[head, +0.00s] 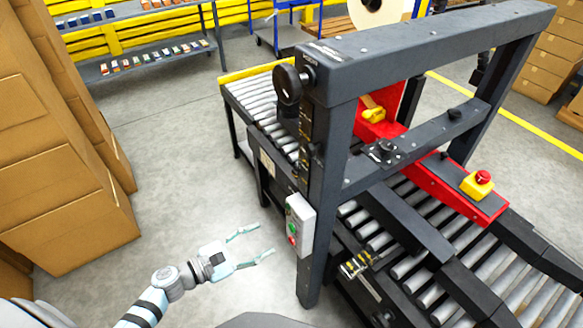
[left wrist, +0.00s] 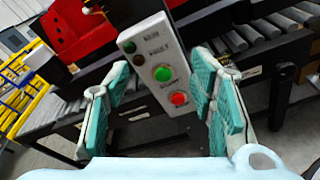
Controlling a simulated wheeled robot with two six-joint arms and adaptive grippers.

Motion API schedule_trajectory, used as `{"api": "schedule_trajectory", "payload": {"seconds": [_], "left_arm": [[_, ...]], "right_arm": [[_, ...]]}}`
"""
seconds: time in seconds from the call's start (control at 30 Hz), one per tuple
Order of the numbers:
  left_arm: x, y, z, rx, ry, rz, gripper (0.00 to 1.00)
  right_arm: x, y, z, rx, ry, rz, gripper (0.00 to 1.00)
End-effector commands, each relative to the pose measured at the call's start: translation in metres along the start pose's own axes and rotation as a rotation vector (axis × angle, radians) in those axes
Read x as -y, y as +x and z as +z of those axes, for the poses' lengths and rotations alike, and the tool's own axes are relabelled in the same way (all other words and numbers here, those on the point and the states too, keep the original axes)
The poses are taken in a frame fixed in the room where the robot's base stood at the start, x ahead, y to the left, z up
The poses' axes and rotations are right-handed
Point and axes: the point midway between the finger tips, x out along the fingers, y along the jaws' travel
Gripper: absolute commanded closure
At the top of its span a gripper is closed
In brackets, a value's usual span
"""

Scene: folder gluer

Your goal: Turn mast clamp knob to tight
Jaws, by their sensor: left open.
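My left gripper (head: 264,241) is open and empty, its teal fingers pointing right toward the machine's front post. In the left wrist view its two fingers (left wrist: 160,75) stand apart on either side of the control box (left wrist: 155,55), which lies beyond them. A large black round knob or handwheel (head: 288,86) is on the left end of the dark frame, well above the gripper. Smaller black knobs sit on the crossbar (head: 384,150) and farther right (head: 455,113). I cannot tell for certain which is the mast clamp knob, or how tight it is. My right gripper is not in view.
The grey control box (head: 299,224) with green and red buttons is on the post, just right of my gripper. A yellow box with a red stop button (head: 480,183) sits on the red guard. Stacked cartons (head: 65,170) stand left; the floor between is free.

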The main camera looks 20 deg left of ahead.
Motion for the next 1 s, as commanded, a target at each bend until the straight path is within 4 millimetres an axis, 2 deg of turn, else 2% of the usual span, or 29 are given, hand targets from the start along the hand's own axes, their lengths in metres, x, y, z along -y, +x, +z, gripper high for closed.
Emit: {"api": "schedule_trajectory", "payload": {"seconds": [0.03, 0.1, 0.2, 0.27, 0.37, 0.7, 0.83, 1.0], "left_arm": [[-0.023, 0.001, 0.041, 0.149, -0.12, 0.04, 0.5], [-0.052, -0.006, 0.096, 0.346, -0.286, 0.068, 0.5], [-0.074, -0.017, 0.139, 0.508, -0.419, 0.071, 0.5], [-0.081, -0.017, 0.151, 0.546, -0.449, 0.07, 0.5], [-0.086, -0.005, 0.162, 0.556, -0.457, 0.073, 0.5], [-0.104, 0.076, 0.209, 0.552, -0.457, 0.075, 0.5], [-0.107, 0.094, 0.217, 0.549, -0.455, 0.076, 0.5], [-0.108, 0.102, 0.219, 0.547, -0.454, 0.075, 0.5]], "right_arm": [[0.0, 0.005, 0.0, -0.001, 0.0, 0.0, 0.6], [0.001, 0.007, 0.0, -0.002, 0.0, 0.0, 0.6], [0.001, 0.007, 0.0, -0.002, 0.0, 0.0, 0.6], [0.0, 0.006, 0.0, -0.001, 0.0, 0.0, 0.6], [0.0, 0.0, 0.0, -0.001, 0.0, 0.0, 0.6], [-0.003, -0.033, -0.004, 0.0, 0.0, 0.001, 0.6], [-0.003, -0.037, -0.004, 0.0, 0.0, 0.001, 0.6], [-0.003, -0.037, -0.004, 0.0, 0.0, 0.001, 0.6]]}}
